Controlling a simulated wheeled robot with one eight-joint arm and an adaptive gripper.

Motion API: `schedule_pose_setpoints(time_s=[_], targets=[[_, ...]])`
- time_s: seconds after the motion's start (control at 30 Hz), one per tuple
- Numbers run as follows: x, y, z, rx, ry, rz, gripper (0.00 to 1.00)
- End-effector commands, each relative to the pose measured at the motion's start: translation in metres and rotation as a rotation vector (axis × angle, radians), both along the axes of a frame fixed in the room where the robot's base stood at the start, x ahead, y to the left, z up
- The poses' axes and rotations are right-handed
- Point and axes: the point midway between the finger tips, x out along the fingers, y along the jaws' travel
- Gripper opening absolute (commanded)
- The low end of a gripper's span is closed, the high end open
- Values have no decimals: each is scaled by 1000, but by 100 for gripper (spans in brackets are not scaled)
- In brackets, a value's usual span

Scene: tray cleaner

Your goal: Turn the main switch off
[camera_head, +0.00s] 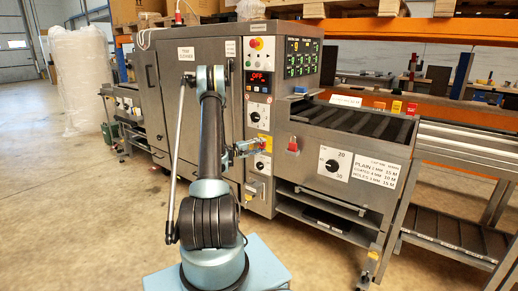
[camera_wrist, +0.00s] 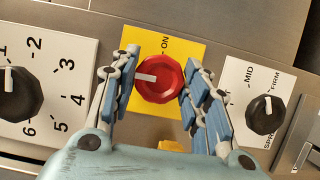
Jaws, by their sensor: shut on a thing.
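The main switch (camera_wrist: 160,82) is a red rotary knob on a yellow plate (camera_wrist: 190,42) in the wrist view. Its white pointer faces left in the picture, while the "ON" label sits at the plate's upper right. My gripper (camera_wrist: 161,62) has one finger on each side of the knob and is shut on it. The lower part of the yellow plate is partly hidden by my gripper. In the head view my gripper (camera_head: 248,148) reaches the control column's front, largely covering the switch.
A black numbered dial (camera_wrist: 17,92) and a black mid/firm knob (camera_wrist: 264,115) flank the switch. The column display (camera_head: 261,78) shows red "OFF" text. Open floor (camera_head: 70,220) lies left.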

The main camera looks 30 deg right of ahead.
Motion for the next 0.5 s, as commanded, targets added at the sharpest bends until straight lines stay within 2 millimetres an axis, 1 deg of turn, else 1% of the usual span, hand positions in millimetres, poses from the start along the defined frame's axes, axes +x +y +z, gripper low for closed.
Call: schedule_pose_setpoints(time_s=[0.03, 0.4, 0.43, 0.5], targets=[[2, 1, -1, 1, 2, 5, 19], [2, 2, -2, 1, 4, 6, 18], [2, 2, -2, 1, 4, 6, 49], [2, 2, -1, 1, 4, 5, 61]])
